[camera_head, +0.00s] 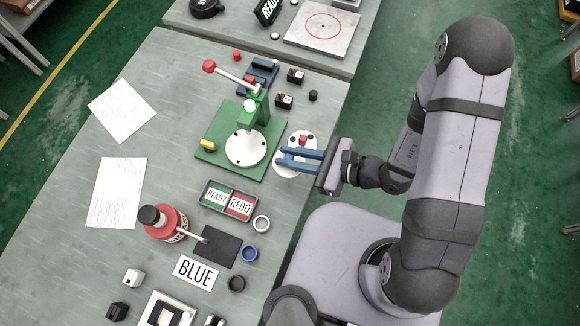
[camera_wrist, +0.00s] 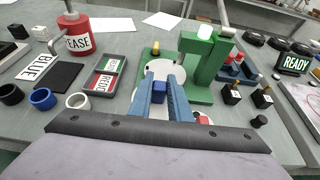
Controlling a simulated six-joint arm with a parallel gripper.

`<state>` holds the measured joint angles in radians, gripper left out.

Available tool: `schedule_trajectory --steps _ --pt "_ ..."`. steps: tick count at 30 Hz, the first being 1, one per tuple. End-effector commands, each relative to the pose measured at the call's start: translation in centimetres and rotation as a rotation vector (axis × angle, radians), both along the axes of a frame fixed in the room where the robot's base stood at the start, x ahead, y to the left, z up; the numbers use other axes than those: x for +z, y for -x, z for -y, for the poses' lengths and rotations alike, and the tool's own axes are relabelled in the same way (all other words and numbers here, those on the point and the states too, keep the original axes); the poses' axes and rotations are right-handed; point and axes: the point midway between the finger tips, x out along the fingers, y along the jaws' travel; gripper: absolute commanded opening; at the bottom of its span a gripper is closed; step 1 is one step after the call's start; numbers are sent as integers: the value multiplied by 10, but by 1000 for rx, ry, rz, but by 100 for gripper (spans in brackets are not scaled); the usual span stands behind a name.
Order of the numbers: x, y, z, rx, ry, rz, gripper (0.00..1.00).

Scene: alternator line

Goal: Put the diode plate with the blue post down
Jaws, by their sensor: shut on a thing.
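My gripper (camera_head: 284,159) has blue fingers and is shut on the blue post of a white round diode plate (camera_head: 308,136). The blue post (camera_wrist: 159,92) shows between the fingertips in the wrist view. The fingers hide part of the plate. The plate is right of the green press (camera_head: 262,119), near the table's right edge. I cannot tell whether it touches the table. The press has a bare white round seat (camera_head: 246,149) with small dark holes, on a green base.
A grey two-part tray (camera_head: 228,201) has a green READY side and a red REDO side. A red-and-white grease pot (camera_head: 165,224), a dark pad (camera_head: 215,246), a BLUE card (camera_head: 196,272) and several rings lie toward the front. Small black blocks stand behind the plate.

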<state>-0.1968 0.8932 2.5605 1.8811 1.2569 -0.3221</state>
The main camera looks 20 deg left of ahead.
Motion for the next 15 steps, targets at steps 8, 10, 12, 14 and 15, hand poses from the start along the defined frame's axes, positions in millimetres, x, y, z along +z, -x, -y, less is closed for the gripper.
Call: schedule_trajectory --steps 8,10,12,14,15 --pt "-34 0 0 0 -1 1 0" --pt "-37 0 0 1 -1 -1 0" --pt "-37 0 0 1 -1 0 0" --pt "-37 0 0 1 -1 0 0" --pt "-38 0 0 1 -1 0 0"
